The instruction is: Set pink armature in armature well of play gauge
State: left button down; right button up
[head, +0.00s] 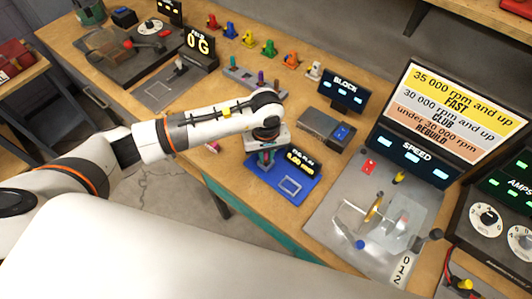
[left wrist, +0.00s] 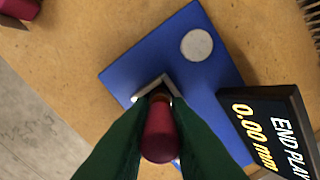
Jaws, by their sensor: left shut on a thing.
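The pink armature (left wrist: 160,135) is held between the green fingers of my left gripper (left wrist: 158,102). It looks dark pink and rounded, seen nearly end-on in the left wrist view. The play gauge (head: 296,196) is a blue plate with a display; it also shows in the left wrist view (left wrist: 215,80), reading END PLAY 0.00 mm. My left gripper (head: 265,160) points down over the gauge's left part in the head view. A pale angled bracket (left wrist: 155,84) sits just beyond the armature's tip. Whether the armature touches the gauge cannot be told. My right gripper is out of view.
A pink piece (head: 212,147) lies near the bench edge left of the gauge. A block unit (head: 324,126) stands behind the gauge, and a speed station (head: 340,215) stands to its right. Several coloured pieces line the back. Bare bench lies around the gauge.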

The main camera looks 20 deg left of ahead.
pick_arm(q)
jog(key=shift+f, duration=0.15)
dwell(0.3)
jog(key=c, duration=1.3)
grip_release()
notch_tip(320, 180, up, 12)
jog(key=b, duration=0.3)
